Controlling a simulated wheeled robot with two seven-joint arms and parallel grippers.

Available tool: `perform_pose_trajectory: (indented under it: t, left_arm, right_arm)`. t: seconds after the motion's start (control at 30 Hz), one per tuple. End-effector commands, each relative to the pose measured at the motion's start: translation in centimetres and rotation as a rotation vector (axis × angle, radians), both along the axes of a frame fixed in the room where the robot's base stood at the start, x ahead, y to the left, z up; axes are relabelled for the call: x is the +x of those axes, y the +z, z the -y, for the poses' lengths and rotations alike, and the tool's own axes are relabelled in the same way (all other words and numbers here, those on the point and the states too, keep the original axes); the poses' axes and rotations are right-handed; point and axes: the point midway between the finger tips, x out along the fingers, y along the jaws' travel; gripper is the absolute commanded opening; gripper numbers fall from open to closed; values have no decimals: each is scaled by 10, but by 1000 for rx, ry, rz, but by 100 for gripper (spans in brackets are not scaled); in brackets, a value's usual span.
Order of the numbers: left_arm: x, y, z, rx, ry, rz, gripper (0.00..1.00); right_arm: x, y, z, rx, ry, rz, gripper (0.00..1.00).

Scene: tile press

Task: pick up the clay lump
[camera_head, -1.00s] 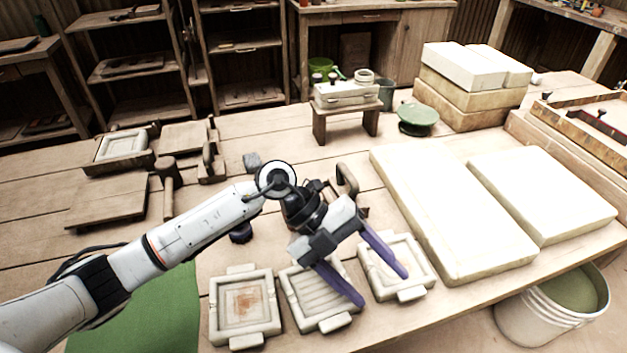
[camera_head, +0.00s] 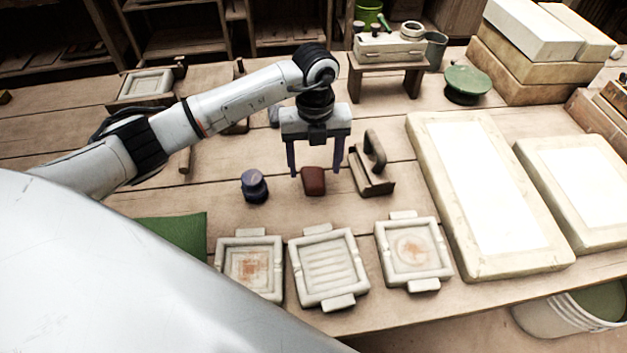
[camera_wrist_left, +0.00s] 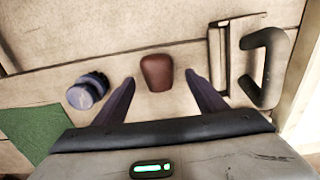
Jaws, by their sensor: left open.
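The clay lump (camera_head: 314,181) is a small reddish-brown block with rounded edges lying on the wooden table. It also shows in the left wrist view (camera_wrist_left: 157,72), between and a little beyond the fingertips. My left gripper (camera_head: 316,172) is open and points down, with its two dark purple fingers spread on either side of the lump in the picture. In the left wrist view the fingers (camera_wrist_left: 160,76) are apart, with nothing between them touching. The exact height of the fingertips above the table is hard to tell. My right gripper does not show.
A dark blue round stamp (camera_head: 254,186) stands left of the lump, and a tool with a curved handle (camera_head: 373,165) stands close on the right. Three square tile moulds (camera_head: 330,268) lie in front. Large pale slabs (camera_head: 440,180) lie to the right.

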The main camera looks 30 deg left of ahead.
Motion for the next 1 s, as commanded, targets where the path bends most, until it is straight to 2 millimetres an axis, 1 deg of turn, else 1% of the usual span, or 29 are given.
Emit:
perform_pose_trajectory:
  t: [0.1,0.2,0.3,0.5,0.67,0.8,1.0]
  left_arm:
    - [-4,-19,-3,-1,0,-5,65]
    - [-3,-30,-2,0,1,-2,65]
    - [-3,-35,-2,-1,0,-1,65]
    - [-2,-35,-2,-1,-1,0,65]
    - [-2,-35,-2,-1,-1,0,38]
    - [-2,-35,-2,-1,-1,0,15]
    - [-2,-34,-2,-2,-1,1,13]
  right_arm:
    - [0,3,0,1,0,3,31]
    - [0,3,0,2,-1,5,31]
    - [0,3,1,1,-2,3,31]
    - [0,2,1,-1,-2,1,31]
    - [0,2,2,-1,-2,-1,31]
    - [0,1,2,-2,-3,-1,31]
    - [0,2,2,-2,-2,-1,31]
